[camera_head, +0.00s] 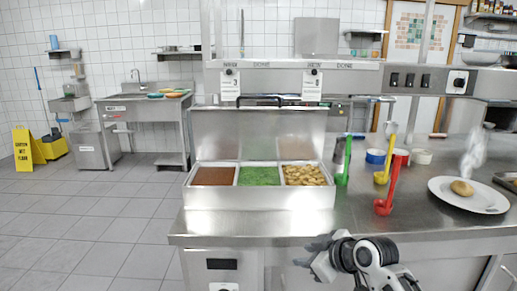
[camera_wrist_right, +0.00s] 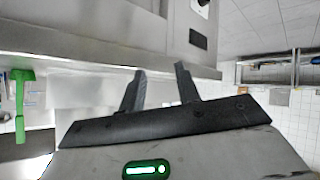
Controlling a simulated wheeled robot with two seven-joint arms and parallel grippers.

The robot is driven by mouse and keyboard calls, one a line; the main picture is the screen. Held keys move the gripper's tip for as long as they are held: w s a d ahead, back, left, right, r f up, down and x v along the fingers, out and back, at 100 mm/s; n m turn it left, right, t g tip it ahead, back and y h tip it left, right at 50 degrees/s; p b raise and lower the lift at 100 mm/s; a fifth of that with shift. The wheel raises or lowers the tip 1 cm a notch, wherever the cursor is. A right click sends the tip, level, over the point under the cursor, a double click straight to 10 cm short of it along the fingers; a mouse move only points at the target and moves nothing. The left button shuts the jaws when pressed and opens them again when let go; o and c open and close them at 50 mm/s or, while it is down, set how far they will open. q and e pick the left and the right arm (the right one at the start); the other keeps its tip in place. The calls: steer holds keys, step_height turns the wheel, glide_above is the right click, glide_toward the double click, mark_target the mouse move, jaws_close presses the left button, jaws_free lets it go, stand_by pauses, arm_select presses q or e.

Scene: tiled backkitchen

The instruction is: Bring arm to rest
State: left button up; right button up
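My right gripper (camera_head: 308,254) is in front of the counter's front edge, low in the head view. In the right wrist view its two dark fingers (camera_wrist_right: 160,70) stand apart with nothing between them. The steel counter (camera_head: 257,221) stands just beyond it. My left gripper is not in view.
A steel food holder (camera_head: 258,199) with brown, green and yellowish fillings sits on the counter. Green (camera_head: 343,162), yellow (camera_head: 383,170) and red (camera_head: 386,200) ladles stand to its right. A white plate (camera_head: 489,203) holds a bun (camera_head: 462,188). Open floor lies left.

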steer(key=s+d+f+m+h, duration=0.15)
steer(key=s+f+m, duration=0.25)
steer(key=s+f, duration=0.9)
steer(key=s+d+f+m+h, duration=0.1)
steer(key=s+m, duration=0.1)
steer(key=s, duration=0.6)
steer(key=s+d+f+m+t+h, duration=0.1)
steer(key=s+f+m, duration=0.1)
steer(key=s, duration=0.6)
steer(key=shift+s+f, duration=0.2)
steer(key=shift+f, duration=0.1)
